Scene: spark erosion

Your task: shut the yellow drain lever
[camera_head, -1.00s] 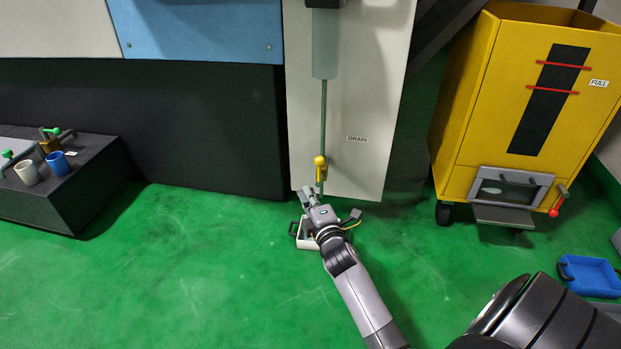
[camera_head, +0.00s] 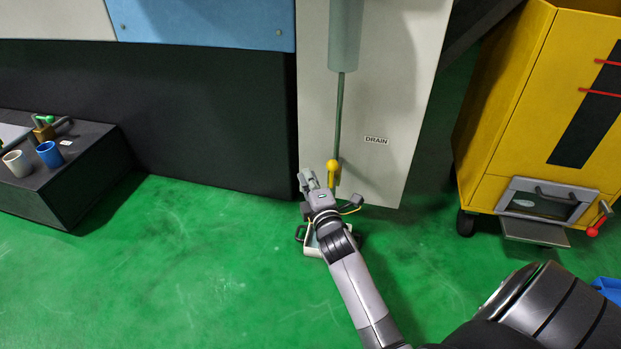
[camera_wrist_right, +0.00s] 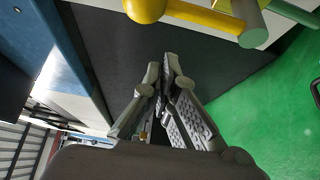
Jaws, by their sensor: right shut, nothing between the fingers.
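The yellow drain lever (camera_head: 332,168) has a round knob and sits at the bottom of a thin green pipe (camera_head: 338,110) on the pale panel marked DRAIN. My right gripper (camera_head: 308,178) is just left of the lever in the head view, its fingers together and empty. In the right wrist view the lever (camera_wrist_right: 195,14) crosses the top, with its ball at the left. The shut fingertips (camera_wrist_right: 170,62) are below it in that picture, apart from it. My left gripper is not in view.
A white tray (camera_head: 312,247) with a dark handle lies on the green floor below the pipe, partly behind my arm. A yellow cart (camera_head: 500,130) stands at the right. A dark block with cups (camera_head: 50,154) is at the left. Open floor (camera_head: 190,270) lies between.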

